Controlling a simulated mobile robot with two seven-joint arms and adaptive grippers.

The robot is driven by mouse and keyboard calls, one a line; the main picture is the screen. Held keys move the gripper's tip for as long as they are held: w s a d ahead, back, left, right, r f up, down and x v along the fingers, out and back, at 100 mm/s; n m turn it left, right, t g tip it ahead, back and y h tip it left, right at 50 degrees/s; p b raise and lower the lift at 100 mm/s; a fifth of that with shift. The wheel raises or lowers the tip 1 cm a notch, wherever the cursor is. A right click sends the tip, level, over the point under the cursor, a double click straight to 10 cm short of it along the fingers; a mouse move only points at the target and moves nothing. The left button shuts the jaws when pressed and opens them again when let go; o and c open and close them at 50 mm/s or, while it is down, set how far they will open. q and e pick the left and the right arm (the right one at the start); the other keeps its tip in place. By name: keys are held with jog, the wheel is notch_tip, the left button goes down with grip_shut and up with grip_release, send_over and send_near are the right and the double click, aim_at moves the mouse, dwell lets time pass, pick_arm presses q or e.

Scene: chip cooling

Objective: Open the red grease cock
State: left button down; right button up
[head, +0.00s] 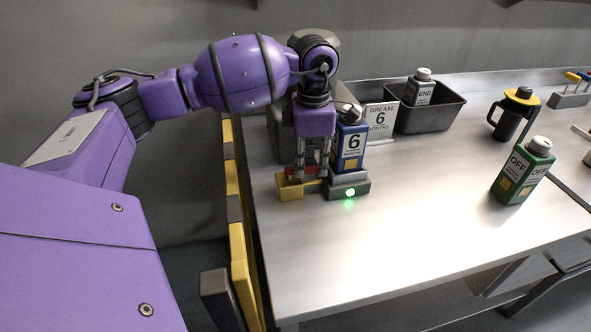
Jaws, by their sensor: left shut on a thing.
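My left gripper (308,172) points down at the table's left end, beside a blue bottle labelled 6 (352,148). Its fingers are shut on a small red part (309,160), which looks like the red grease cock. The fingers hide most of it, and I cannot tell which way its handle is turned. The blue bottle stands upright on a grey base (338,190) with a lit green lamp (350,192). My right gripper does not show.
A grey bin (440,118) holding an END bottle (419,92) and a GREASE 6 MONTHS sign (380,118) are behind. A green OFF bottle (523,172), a black and yellow jug (514,112) and a block with coloured handles (568,100) stand right. The middle front is clear.

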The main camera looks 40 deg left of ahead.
aim_at(310, 167)
pick_arm(q)
jog(key=shift+w+r, duration=0.1)
dwell(0.4)
jog(key=c, duration=1.7)
grip_release()
notch_tip(310, 167, up, 12)
jog(key=shift+f, duration=0.1)
